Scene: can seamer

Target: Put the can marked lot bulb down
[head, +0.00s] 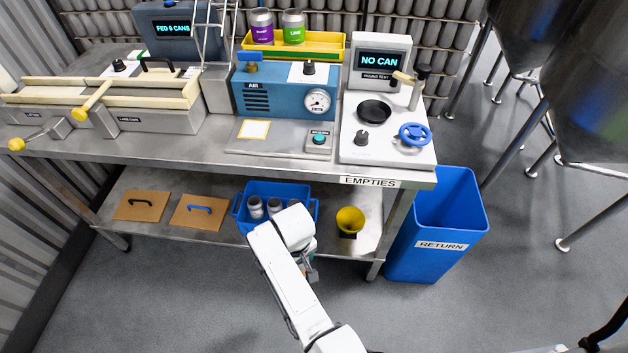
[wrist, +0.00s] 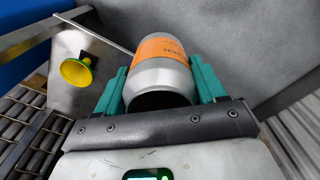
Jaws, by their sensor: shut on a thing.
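My gripper (wrist: 160,88) is shut on a silver can (wrist: 158,82) with an orange label, its teal fingers on either side of it. The can's dark open-looking end faces the wrist camera. The lettering on the label is too small and turned to read, so I cannot tell its lot mark. In the head view my gripper (head: 309,268) is low in front of the bench's lower shelf, mostly hidden behind my white arm, and the held can is barely visible there.
A blue crate (head: 240,222) with several silver cans stands on the lower shelf (head: 172,232), beside a yellow funnel (head: 350,220) and two brown boards. A blue RETURN bin (head: 437,222) stands right of the bench. Purple and green cans sit in a yellow tray (head: 330,43) on top.

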